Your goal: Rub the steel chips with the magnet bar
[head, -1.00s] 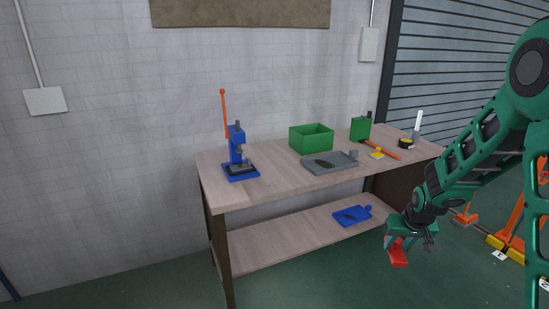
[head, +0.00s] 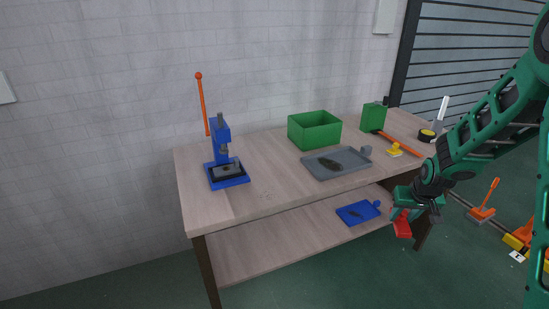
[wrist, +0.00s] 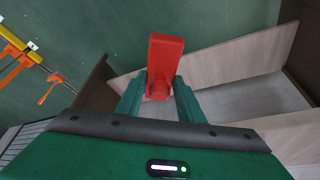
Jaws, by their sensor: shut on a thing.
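My gripper (head: 403,208) is shut on a red block with a handle, which looks like the magnet bar (head: 402,228). The bar hangs in front of the bench's right side, below the top and apart from it. In the wrist view the red bar (wrist: 166,52) sticks out beyond the fingers. A dark patch that looks like steel chips (head: 331,164) lies in the grey tray (head: 352,158) on the bench top. A smaller dark patch (head: 357,212) lies on a blue tray (head: 346,217) on the lower shelf. Neither touches my gripper.
On the bench (head: 262,197) stand a blue press (head: 220,140) with an orange lever, a green bin (head: 314,132) and a green box (head: 373,118). An orange-handled tool (head: 400,145), a yellow piece (head: 395,150) and a tape measure (head: 427,135) lie at the right. The bench's front is clear.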

